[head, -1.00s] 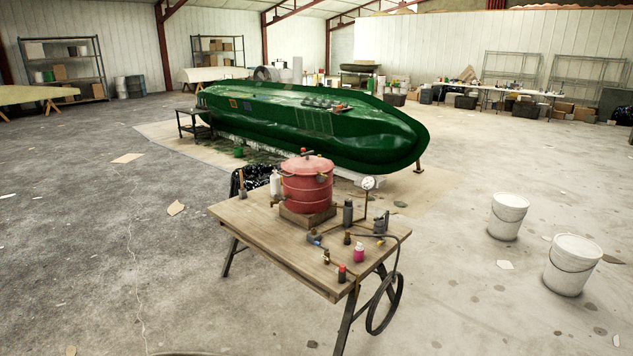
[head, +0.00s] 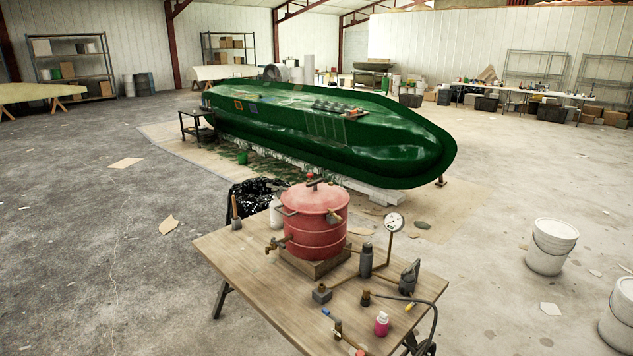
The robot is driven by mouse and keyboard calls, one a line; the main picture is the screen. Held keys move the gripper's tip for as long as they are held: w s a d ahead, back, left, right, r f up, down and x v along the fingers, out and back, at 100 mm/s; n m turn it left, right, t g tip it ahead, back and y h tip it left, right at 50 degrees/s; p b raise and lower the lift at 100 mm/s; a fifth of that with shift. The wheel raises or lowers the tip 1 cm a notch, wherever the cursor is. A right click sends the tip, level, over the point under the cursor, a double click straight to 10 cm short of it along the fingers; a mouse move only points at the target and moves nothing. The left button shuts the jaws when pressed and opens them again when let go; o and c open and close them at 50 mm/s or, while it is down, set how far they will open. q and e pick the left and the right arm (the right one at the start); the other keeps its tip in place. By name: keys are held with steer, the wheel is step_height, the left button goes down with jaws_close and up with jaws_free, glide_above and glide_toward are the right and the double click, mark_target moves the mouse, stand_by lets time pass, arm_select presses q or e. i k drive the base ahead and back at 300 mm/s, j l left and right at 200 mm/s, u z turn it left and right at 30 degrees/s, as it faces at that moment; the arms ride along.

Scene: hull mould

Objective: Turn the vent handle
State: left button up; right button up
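A red pressure pot (head: 314,228) stands upright on a small wooden block on a wooden table (head: 237,272) in the head view. A dark handle (head: 316,183) tops its lid, and a clamp-like part with a wooden-looking grip (head: 334,216) sits at the lid's front right. A brass tap (head: 276,245) sticks out on the pot's left side. A pressure gauge (head: 394,222) stands on a brass pipe to the right. Which small part is the vent handle, I cannot tell. Neither of my grippers is in view.
On the table are a dark cylinder (head: 366,260), a pink bottle (head: 382,324), a blue-handled fitting (head: 328,313) and a black hose (head: 434,318). A large green hull mould (head: 330,130) lies behind. White buckets (head: 551,246) stand at the right.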

mark_target(314, 183)
steer(key=i+j+z, duration=0.1)
steer(key=z, duration=0.3)
steer(key=i+j+z, duration=0.1)
steer(key=z, duration=0.3)
steer(key=i+j+z, duration=0.15)
steer(key=j, duration=0.3)
steer(key=i+j+z, duration=0.2)
steer(key=j, duration=0.3)
steer(key=i+j+z, duration=0.15)
steer(key=j, duration=0.3)
steer(key=j+z, duration=0.2)
steer(key=j, duration=0.3)
